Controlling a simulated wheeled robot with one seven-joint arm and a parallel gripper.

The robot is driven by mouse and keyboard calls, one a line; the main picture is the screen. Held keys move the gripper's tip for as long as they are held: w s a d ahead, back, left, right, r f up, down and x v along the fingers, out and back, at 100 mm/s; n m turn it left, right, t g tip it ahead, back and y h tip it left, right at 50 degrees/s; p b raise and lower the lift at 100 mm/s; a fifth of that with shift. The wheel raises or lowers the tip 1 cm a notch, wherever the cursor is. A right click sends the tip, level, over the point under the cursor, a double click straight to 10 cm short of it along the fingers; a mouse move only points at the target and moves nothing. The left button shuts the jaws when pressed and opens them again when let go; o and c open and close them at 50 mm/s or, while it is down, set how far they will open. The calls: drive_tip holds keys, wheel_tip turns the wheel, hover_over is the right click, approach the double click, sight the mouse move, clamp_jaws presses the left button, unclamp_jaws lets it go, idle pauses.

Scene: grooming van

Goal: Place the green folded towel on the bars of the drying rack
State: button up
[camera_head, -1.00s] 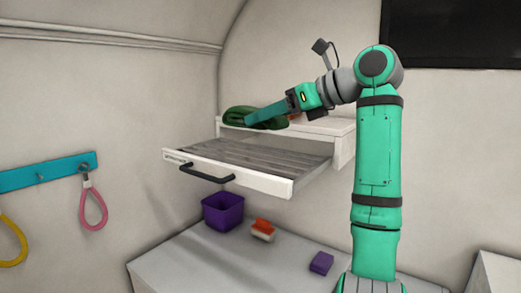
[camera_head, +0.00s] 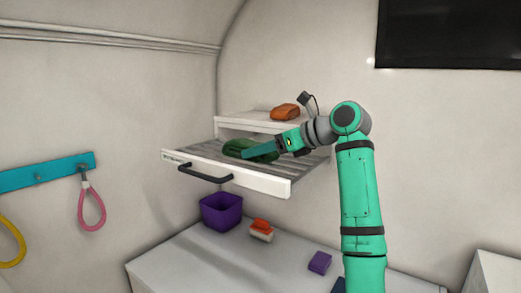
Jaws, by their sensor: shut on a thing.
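The green folded towel (camera_head: 238,147) is at the pulled-out drying rack (camera_head: 202,152), over its grey bars. My gripper (camera_head: 258,152) is shut on the towel from the right, and its teal finger covers part of the towel. The towel appears at or just above the bars; I cannot tell whether it touches them. The rack is a white drawer-like frame with a dark handle (camera_head: 205,173) at its front.
An orange folded item (camera_head: 285,112) lies on the white shelf top (camera_head: 235,122) behind the rack. Below, a purple bin (camera_head: 222,211), an orange-and-white brush (camera_head: 261,230) and a purple block (camera_head: 320,262) stand on the counter (camera_head: 215,262). Loops hang from a teal rail (camera_head: 50,171) at left.

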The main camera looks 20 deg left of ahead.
drive_tip(key=o, duration=1)
drive_tip(key=shift+o, duration=0.2)
drive_tip(key=shift+d+r, duration=0.2)
drive_tip(key=shift+d, duration=0.05)
drive_tip(key=v, duration=1.1)
drive_tip(key=shift+s+d, duration=0.15)
drive_tip(key=shift+d, duration=0.05)
